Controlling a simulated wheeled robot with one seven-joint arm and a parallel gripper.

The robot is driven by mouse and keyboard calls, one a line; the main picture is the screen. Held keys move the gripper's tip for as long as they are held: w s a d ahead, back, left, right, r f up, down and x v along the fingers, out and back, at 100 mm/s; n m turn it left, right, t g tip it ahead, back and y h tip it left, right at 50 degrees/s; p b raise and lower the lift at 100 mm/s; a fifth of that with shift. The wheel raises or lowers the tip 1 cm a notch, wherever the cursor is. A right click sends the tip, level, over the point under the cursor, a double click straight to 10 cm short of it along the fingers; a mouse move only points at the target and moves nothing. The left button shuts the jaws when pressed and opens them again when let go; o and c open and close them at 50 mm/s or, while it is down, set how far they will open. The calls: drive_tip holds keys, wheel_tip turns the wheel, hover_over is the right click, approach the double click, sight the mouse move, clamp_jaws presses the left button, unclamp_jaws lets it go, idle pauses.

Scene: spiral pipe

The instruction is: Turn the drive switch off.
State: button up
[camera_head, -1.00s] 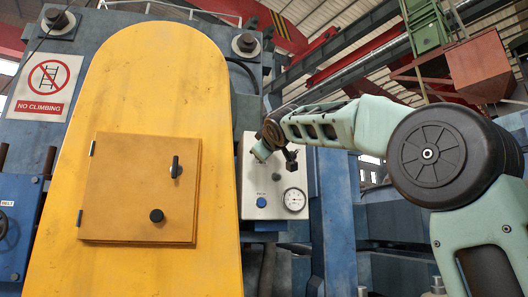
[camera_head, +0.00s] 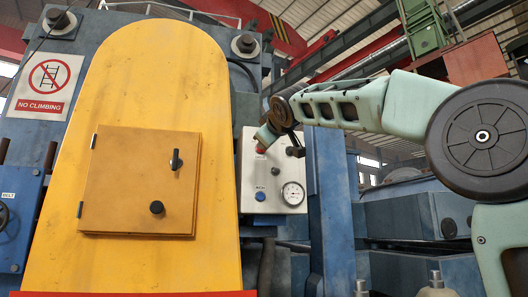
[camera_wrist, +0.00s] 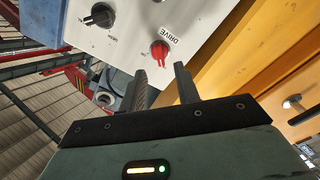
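The red drive switch (camera_wrist: 159,50) is a knob on a white control panel (camera_wrist: 130,42), with the word DRIVE printed beside it in the wrist view. My gripper (camera_wrist: 160,86) is open and empty, its two dark fingers apart. The switch shows just beyond the gap between the fingertips, and no contact is visible. In the head view the red switch (camera_head: 261,149) shows at the upper left of the panel (camera_head: 272,212), just below my pale green gripper, whose fingers cannot be made out there.
A black knob (camera_wrist: 101,15) is on the same panel. Below the switch are a blue button (camera_head: 260,196) and a round gauge (camera_head: 292,194). A yellow guard (camera_head: 160,80) with an orange box (camera_head: 130,180) stands close on the left. A blue column (camera_head: 330,210) stands right of the panel.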

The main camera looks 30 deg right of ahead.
drive_tip(key=b+v, duration=0.3)
drive_tip(key=v, duration=0.8)
drive_tip(key=shift+s+b, duration=0.2)
drive_tip(key=shift+b, duration=0.1)
drive_tip(key=shift+a, duration=0.1)
drive_tip(key=w+a+f+n+g+y, duration=0.1)
drive_tip(key=w+a+f+g+y, duration=0.15)
drive_tip(key=a+f, duration=0.4)
drive_tip(key=w+a+f+n+g+y, duration=0.1)
drive_tip(key=w+a+f+y, duration=0.15)
drive_tip(key=f, duration=0.65)
drive_tip(key=s+a+f+g+y, duration=0.1)
drive_tip(key=a+f+g, duration=0.1)
drive_tip(key=a+f, duration=0.65)
drive_tip(key=s+a+f+g+y, duration=0.1)
drive_tip(key=s+a+f+g, duration=0.15)
drive_tip(key=f, duration=1.15)
drive_tip(key=s+a+f+n+g+y, duration=0.1)
drive_tip(key=s+a+f+g, duration=0.1)
drive_tip(key=s+f, duration=0.35)
drive_tip(key=s+a+f+g, duration=0.2)
drive_tip(key=s+a+f, duration=0.1)
drive_tip(key=f, duration=0.6)
drive_tip(key=s+d+f+g+h, duration=0.1)
drive_tip(key=s+f+g, duration=0.4)
drive_tip(key=s+f, duration=0.8)
drive_tip(key=s+d, duration=0.1)
drive_tip(key=s, duration=0.2)
drive_tip(key=shift+f, duration=0.15)
drive_tip(key=shift+d, duration=0.1)
